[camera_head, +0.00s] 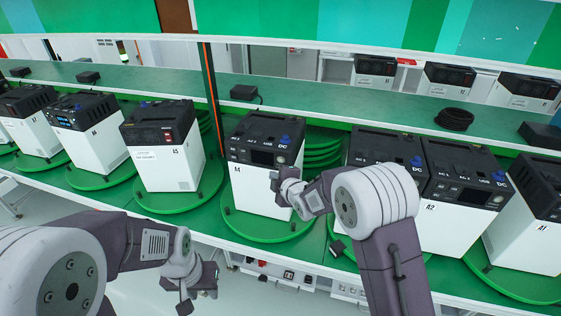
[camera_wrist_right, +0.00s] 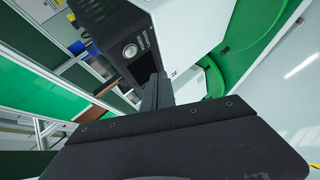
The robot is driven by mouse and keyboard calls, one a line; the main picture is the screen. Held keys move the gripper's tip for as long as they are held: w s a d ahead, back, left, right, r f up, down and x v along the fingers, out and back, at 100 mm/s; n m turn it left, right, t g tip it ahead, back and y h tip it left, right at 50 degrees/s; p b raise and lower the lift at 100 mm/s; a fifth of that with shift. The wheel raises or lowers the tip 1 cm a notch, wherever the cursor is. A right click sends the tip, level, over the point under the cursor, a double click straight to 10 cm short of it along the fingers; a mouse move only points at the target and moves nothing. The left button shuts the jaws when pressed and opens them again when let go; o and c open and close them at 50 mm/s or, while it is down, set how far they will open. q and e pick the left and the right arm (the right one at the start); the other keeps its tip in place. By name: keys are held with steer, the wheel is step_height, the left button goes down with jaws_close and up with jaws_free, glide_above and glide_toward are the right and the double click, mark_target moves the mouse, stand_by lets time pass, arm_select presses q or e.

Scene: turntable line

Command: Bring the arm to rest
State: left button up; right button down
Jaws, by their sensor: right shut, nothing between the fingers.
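My right arm reaches in from the bottom of the head view. Its gripper (camera_head: 283,187) is in front of the white-and-black power unit marked A4 (camera_head: 262,168). The gripper is shut and empty; I cannot tell whether it touches the unit. In the right wrist view the shut fingers (camera_wrist_right: 156,92) point at a unit with a dark panel and white side (camera_wrist_right: 190,35). My left gripper (camera_head: 196,287) hangs low at the left, in front of the line and above the floor. Its small fingers do not show clearly whether they are open.
Several similar units, such as A5 (camera_head: 164,145) and A2 (camera_head: 462,195), stand on green round turntables (camera_head: 183,200) along the bench. A green shelf behind holds a black cable coil (camera_head: 454,119) and small black adapters (camera_head: 243,92). Sockets (camera_head: 289,275) line the bench's front edge.

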steer(key=d+r+m+t+h+b, duration=0.1)
steer(key=d+r+b, duration=0.1)
steer(key=d+r, duration=0.35)
steer(key=s+d+f+m+g+h+b, duration=0.25)
steer(key=s+d+f+m, duration=0.25)
steer(key=s+d, duration=0.35)
steer(key=s+d+f+m+g, duration=0.1)
steer(key=s+f+m+g, duration=0.2)
steer(key=s, duration=0.5)
steer(key=s+d+f+m+g, duration=0.1)
steer(key=s+f+m+g, duration=0.2)
steer(key=s, duration=0.5)
steer(key=s+d+f+m+g+h, duration=0.1)
steer(key=s+f+m+g, duration=0.2)
steer(key=s+f+m, duration=0.2)
steer(key=s+m, duration=0.2)
steer(key=s, duration=0.1)
steer(key=shift+s+d+f+p, duration=0.15)
steer(key=shift+d+f+p, duration=0.2)
